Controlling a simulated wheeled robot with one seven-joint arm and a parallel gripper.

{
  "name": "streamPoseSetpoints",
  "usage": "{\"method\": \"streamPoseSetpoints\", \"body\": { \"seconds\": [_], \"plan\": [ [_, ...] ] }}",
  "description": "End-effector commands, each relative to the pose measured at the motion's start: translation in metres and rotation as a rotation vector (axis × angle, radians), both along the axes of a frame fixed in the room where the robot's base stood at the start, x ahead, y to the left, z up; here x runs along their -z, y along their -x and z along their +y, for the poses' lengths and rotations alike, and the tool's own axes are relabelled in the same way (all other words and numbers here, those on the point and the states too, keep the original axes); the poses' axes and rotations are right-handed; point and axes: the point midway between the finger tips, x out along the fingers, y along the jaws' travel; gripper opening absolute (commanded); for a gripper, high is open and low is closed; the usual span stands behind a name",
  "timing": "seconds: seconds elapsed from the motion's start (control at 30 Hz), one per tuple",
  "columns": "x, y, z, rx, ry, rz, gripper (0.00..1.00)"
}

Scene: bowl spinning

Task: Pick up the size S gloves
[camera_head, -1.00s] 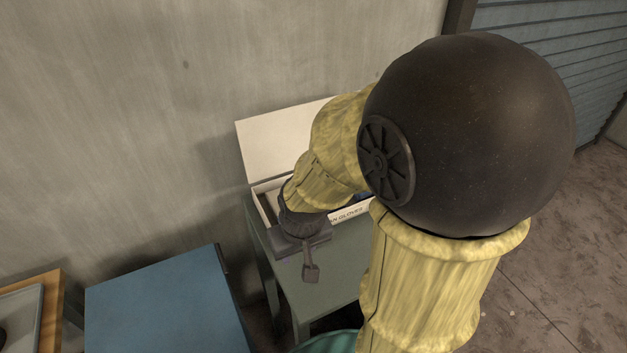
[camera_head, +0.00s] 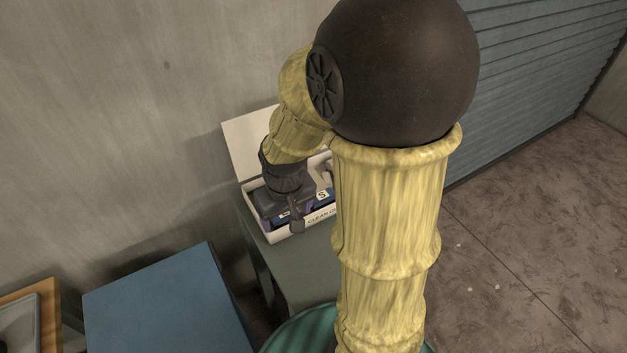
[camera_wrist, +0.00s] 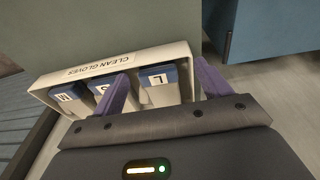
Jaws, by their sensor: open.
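The white box (camera_head: 298,232) labelled CLEAN GLOVES stands with its lid up, and it also shows in the wrist view (camera_wrist: 128,62). Inside are blue-and-white packs marked M (camera_wrist: 67,97), S (camera_wrist: 102,88) and L (camera_wrist: 160,80). The S pack also shows in the head view (camera_head: 322,195). My gripper (camera_wrist: 163,88) is open and empty above the box. In the wrist view, its left finger partly covers the S pack and its right finger is by the box's end wall, with the L pack between them. I cannot tell how far above the packs the fingers are.
The box stands on a grey-green table (camera_head: 300,270) against a concrete wall (camera_head: 110,130). A blue surface (camera_head: 165,300) is to the left, with a gap between. A wooden-edged tray (camera_head: 35,300) is at the far left. Open floor (camera_head: 530,230) lies to the right.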

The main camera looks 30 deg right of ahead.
Motion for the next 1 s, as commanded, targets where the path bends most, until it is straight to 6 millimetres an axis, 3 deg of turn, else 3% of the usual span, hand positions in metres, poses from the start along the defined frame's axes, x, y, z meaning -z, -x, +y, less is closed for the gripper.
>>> {"method": "streamPoseSetpoints", "body": {
  "seconds": [0.03, 0.1, 0.5, 0.67, 1.0],
  "plan": [
    [-0.024, -0.011, -0.01, 0.002, 0.004, 0.023, 0.76],
    [-0.039, -0.025, -0.021, -0.005, 0.01, 0.051, 0.76],
    [-0.108, -0.086, -0.103, -0.006, -0.019, 0.157, 0.76],
    [-0.113, -0.093, -0.119, -0.001, -0.028, 0.164, 0.76],
    [-0.11, -0.094, -0.119, -0.002, -0.028, 0.165, 0.76]
  ]
}}
